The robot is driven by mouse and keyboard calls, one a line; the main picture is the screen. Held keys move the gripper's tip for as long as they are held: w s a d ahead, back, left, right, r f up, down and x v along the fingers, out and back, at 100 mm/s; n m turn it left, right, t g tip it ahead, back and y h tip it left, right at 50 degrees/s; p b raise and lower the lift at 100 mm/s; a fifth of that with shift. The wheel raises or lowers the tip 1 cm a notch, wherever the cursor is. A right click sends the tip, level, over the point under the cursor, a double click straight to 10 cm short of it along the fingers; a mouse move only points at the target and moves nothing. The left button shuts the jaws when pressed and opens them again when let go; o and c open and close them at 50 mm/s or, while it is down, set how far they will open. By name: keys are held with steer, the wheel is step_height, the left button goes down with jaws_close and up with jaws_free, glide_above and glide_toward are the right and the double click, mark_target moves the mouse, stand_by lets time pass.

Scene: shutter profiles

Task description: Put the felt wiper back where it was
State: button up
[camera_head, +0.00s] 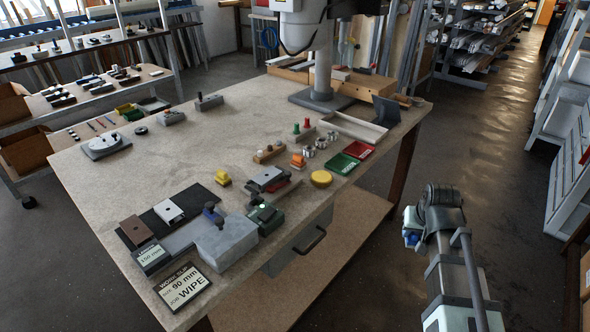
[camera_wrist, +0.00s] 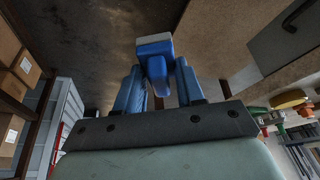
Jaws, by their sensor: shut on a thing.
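My gripper (camera_wrist: 158,85) is shut on a blue block with a pale band, which looks like the felt wiper (camera_wrist: 154,46). The fingers press on it from both sides, and it sticks out past their tips. In the head view my gripper (camera_head: 412,236) is over the floor, right of the table's edge, and only a small blue part of the wiper shows. Which place on the table the wiper came from cannot be told from these frames.
The left middle of the bench is mostly clear. A drawer handle (camera_head: 311,240) juts below its edge.

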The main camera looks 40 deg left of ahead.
steer(key=s+a+r+n, duration=0.2)
steer(key=s+a, duration=0.2)
steer(key=a, duration=1.1)
steer(key=s+a+r+n+g+y, duration=0.1)
steer(key=s+a+r+n, duration=0.1)
steer(key=a, duration=1.3)
steer(key=s+a+r+n, duration=0.2)
steer(key=s+a, duration=0.4)
steer(key=a, duration=1)
steer(key=shift+r+g+y, duration=0.3)
steer(key=shift+r+y, duration=0.1)
steer(key=shift+r, duration=0.3)
steer(key=w+a+r+n, duration=0.1)
steer(key=w+a+r, duration=0.1)
steer(key=a, duration=0.5)
steer(key=w+a+r+n, duration=0.1)
steer(key=a, duration=0.6)
steer(key=shift+g, duration=0.3)
steer(key=shift+a+f, duration=0.1)
steer(key=shift+f, duration=4.7)
steer(key=shift+f, duration=0.15)
steer(key=o, duration=1)
